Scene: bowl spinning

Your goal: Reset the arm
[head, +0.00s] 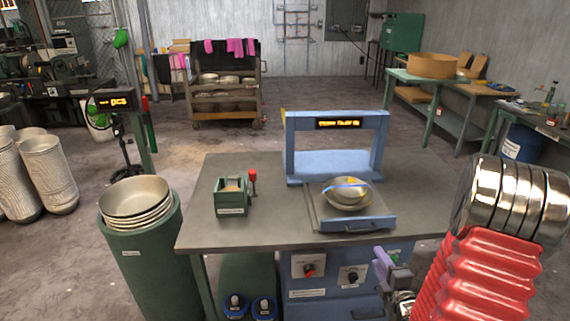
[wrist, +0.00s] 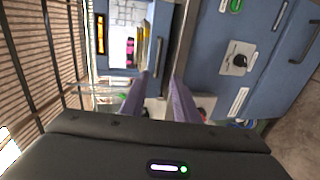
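My gripper (head: 382,262) shows at the lower right of the head view, in front of the blue cabinet under the worktable. It is below the tabletop level and apart from the bowl above. In the wrist view my gripper (wrist: 160,84) has two purple fingers standing apart with nothing between them.
The worktable (head: 240,170) carries a small green box with a red-knobbed lever (head: 232,195). A green bin (head: 150,265) of stacked bowls stands left. Control knobs (wrist: 240,60) face the wrist camera.

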